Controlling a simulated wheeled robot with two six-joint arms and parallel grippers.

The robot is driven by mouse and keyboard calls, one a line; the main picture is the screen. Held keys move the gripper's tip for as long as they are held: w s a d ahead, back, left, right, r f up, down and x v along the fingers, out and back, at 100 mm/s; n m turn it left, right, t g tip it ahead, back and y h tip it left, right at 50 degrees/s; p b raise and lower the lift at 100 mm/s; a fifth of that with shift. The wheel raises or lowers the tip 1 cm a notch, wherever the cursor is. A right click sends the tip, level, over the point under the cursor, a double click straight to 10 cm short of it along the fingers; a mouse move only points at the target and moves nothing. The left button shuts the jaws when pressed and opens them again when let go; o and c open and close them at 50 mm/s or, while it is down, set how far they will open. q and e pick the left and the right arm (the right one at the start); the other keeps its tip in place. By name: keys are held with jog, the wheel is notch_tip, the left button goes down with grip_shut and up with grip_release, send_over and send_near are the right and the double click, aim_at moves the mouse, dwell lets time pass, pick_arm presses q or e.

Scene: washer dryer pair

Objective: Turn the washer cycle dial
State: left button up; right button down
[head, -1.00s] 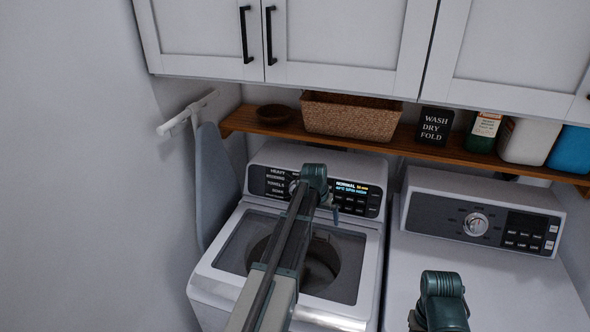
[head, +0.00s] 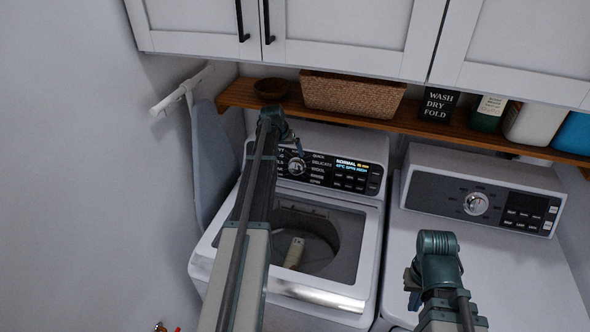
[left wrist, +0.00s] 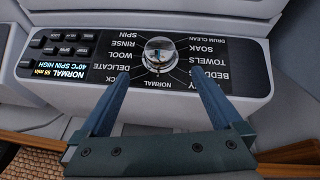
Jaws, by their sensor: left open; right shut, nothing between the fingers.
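The washer (head: 343,290) stands at the left, with a dark control panel at its back. Its round silver cycle dial (head: 297,167) shows just below my left gripper (head: 299,150) in the head view. In the left wrist view, the panel is upside down and the dial (left wrist: 160,53) lies just beyond and between the fingertips of my open left gripper (left wrist: 160,74). A gap shows on each side; I cannot tell their depth apart. The lit display (left wrist: 62,72) reads NORMAL. My right gripper (head: 411,292) is shut and empty over the dryer side, partly hidden by its wrist.
The dryer (head: 520,255) stands right of the washer with its own knob (head: 476,204). A wooden shelf (head: 380,119) above holds a wicker basket (head: 352,96) and bottles. White cabinets (head: 345,35) hang above. An ironing board (head: 212,165) leans at the left wall.

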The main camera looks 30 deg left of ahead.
aim_at(295, 166)
pick_arm(q)
jog(key=b+x, duration=0.9)
jog(key=x, duration=0.2)
jog(key=shift+w+f+b, duration=0.1)
jog(key=shift+f+b, duration=0.25)
jog(key=shift+b, duration=0.05)
jog(key=c, duration=1.3)
